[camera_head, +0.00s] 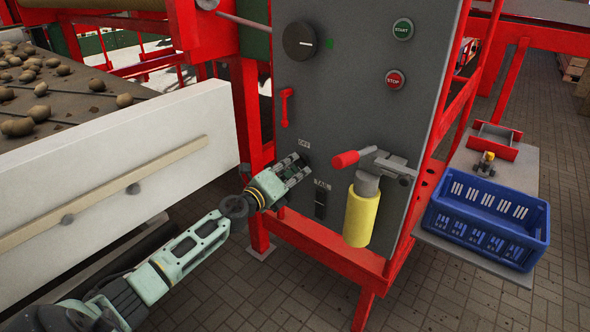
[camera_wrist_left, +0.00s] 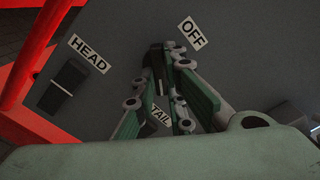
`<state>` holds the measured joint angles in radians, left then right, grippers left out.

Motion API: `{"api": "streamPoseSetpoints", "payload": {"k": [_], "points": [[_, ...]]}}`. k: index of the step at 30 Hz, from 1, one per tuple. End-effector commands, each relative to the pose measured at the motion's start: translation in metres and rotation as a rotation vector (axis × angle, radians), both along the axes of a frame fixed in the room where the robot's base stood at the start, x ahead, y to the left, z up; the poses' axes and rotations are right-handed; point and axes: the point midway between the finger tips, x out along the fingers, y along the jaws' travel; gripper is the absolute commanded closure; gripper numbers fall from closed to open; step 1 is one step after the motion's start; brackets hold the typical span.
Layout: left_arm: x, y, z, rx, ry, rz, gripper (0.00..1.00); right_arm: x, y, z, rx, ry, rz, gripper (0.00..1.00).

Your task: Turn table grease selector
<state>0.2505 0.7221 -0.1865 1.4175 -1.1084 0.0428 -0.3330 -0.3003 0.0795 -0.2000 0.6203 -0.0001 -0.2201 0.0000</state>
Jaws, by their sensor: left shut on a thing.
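The dark grease selector (camera_wrist_left: 157,58) is on the grey panel (camera_head: 345,95), among labels reading OFF (camera_wrist_left: 191,33), HEAD (camera_wrist_left: 88,53) and TAIL (camera_wrist_left: 160,116). My left gripper (camera_head: 300,168) reaches it from the lower left. In the left wrist view its fingers (camera_wrist_left: 165,62) are shut on the selector, one on each side. My right gripper is not in view.
A black switch (camera_head: 320,205) sits below the selector. A yellow cylinder (camera_head: 360,215) with a red-handled lever (camera_head: 345,159) sticks out to the right. Above are a red handle (camera_head: 286,107), a black dial (camera_head: 299,41), and START (camera_head: 403,29) and STOP (camera_head: 395,79) buttons. A blue crate (camera_head: 487,215) stands right.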

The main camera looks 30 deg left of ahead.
Motion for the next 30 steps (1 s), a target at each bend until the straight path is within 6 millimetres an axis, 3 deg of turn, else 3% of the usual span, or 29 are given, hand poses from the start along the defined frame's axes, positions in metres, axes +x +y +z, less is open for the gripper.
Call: {"api": "streamPoseSetpoints", "payload": {"k": [6,7,13,23,30], "points": [[-0.001,-0.001,-0.003,-0.001,0.005,-0.003,1.00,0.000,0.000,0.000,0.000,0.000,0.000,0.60],[0.000,-0.001,-0.003,-0.001,0.005,-0.003,0.88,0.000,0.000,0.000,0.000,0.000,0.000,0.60],[0.000,-0.001,-0.002,-0.001,0.003,-0.002,0.71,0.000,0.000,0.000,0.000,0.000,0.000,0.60],[-0.001,0.000,-0.001,-0.001,0.001,0.000,0.70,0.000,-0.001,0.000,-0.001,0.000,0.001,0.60],[-0.023,0.002,-0.002,0.000,0.004,-0.001,0.70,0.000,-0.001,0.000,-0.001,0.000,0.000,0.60]]}}
